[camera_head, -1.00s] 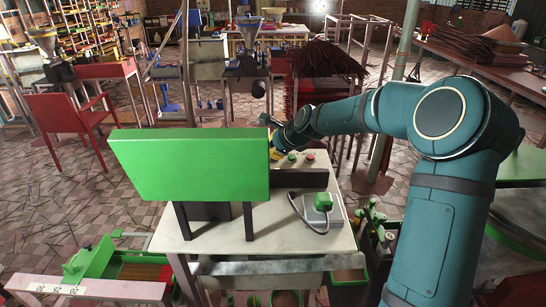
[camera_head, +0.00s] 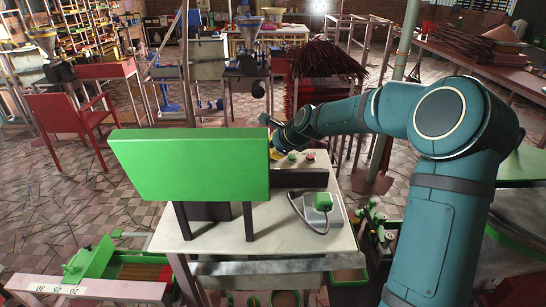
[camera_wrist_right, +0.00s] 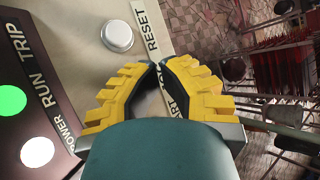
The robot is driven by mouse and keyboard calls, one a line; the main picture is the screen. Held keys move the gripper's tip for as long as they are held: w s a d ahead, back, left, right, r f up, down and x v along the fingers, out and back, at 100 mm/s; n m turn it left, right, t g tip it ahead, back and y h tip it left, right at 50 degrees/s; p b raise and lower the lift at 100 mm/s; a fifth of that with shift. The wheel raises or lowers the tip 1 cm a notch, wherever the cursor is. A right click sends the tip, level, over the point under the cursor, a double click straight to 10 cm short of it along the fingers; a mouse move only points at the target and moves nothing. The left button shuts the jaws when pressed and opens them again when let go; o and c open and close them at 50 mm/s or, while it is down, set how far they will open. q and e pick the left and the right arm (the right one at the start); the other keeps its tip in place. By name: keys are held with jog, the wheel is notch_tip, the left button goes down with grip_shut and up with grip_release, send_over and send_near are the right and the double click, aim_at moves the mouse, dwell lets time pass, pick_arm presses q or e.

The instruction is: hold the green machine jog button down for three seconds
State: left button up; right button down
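The green machine has a large green hood (camera_head: 190,168) on a pale table, with a control panel (camera_head: 321,160) behind it. On the panel I see a green button (camera_head: 292,157) and a red button (camera_head: 310,157); I cannot read their labels here. My right gripper (camera_wrist_right: 157,66) is at the panel, its yellow fingers brought together at the tips. In the head view it is mostly hidden behind the hood. In the wrist view the fingers cover part of the labels beside RESET. The jog button itself is not visible there, so I cannot tell whether the tips touch it. My left gripper is out of view.
The wrist view shows a silver button (camera_wrist_right: 117,36) by RESET, a green lamp (camera_wrist_right: 11,99) and a white lamp (camera_wrist_right: 37,152). A red chair (camera_head: 80,112) stands left.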

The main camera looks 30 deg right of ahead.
dwell(0.8)
jog(key=shift+r+p, duration=0.85)
jog(key=shift+r, duration=0.1)
notch_tip(320, 180, up, 5)
jog(key=p, duration=0.4)
dwell(0.4)
